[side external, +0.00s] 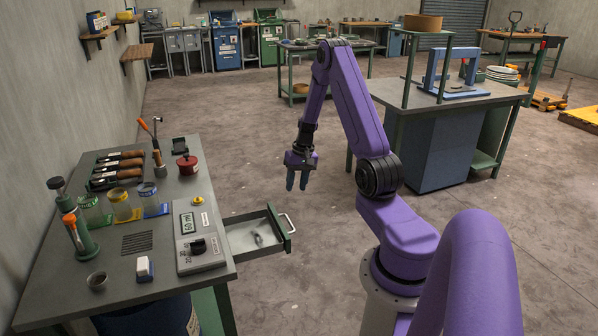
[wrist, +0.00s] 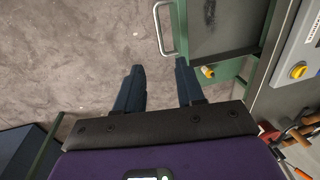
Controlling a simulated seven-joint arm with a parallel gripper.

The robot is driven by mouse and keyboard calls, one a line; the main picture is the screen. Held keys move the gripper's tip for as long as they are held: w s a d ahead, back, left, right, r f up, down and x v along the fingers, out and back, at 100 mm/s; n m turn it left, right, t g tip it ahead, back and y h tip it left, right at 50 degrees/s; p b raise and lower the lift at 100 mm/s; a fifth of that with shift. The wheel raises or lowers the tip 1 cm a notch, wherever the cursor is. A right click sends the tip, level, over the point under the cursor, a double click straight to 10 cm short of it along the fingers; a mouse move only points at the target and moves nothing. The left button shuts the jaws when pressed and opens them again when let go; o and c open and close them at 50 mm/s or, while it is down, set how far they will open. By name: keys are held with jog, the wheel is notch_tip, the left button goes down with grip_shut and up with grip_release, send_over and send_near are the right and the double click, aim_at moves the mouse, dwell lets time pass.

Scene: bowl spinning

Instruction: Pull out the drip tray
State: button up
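The drip tray (side external: 238,238) looks like a shallow green-edged drawer with a grey inside. It stands partly out from the right side of the workbench. Its pale metal loop handle (side external: 289,222) is on the outer front. A dark smudge or small item lies in the tray. In the wrist view, the tray (wrist: 218,28) is at top right and its handle (wrist: 163,32) at top centre. My gripper (side external: 298,184) hangs pointing down, apart from the handle, in the air beyond the tray. In the wrist view, its two dark fingers (wrist: 158,82) are spread with nothing between them.
The workbench (side external: 165,215) carries a grey control box (side external: 200,235), a red pot (side external: 187,164), jars and orange-handled tools. A second table (side external: 430,105) with a blue frame stands at the right. The concrete floor around the tray is clear.

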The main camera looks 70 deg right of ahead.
jog(key=shift+s+d+r, duration=0.15)
jog(key=shift+r, duration=0.95)
jog(key=shift+s+d+r, duration=0.15)
jog(key=shift+r, duration=0.9)
notch_tip(320, 180, up, 7)
jog(key=shift+s+d, duration=0.4)
jog(key=shift+d, duration=0.05)
notch_tip(320, 180, up, 13)
dwell(0.8)
jog(key=shift+f, duration=0.1)
